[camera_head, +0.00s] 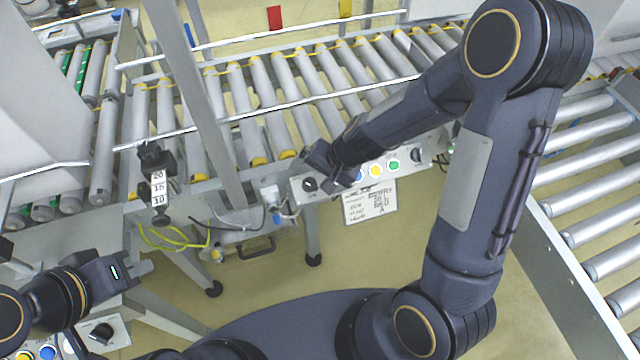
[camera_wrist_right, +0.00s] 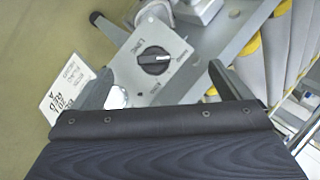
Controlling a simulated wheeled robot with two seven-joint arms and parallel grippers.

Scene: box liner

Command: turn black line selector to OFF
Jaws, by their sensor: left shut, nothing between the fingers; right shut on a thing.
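The black line selector (camera_head: 310,185) is a round knob at the left end of a grey control panel (camera_head: 404,156). In the right wrist view the selector (camera_wrist_right: 155,60) has the word LINE beside it, and its bar lies roughly across the picture. My left gripper (camera_head: 146,267) is shut and empty at lower left, away from this panel.
Blue, yellow and green buttons (camera_head: 393,166) sit along the panel, with another black knob (camera_head: 417,155) farther right. A handwritten sheet (camera_head: 370,203) hangs below. Roller conveyors (camera_head: 270,100) lie behind and at right. Another panel with a knob (camera_head: 100,333) is lower left.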

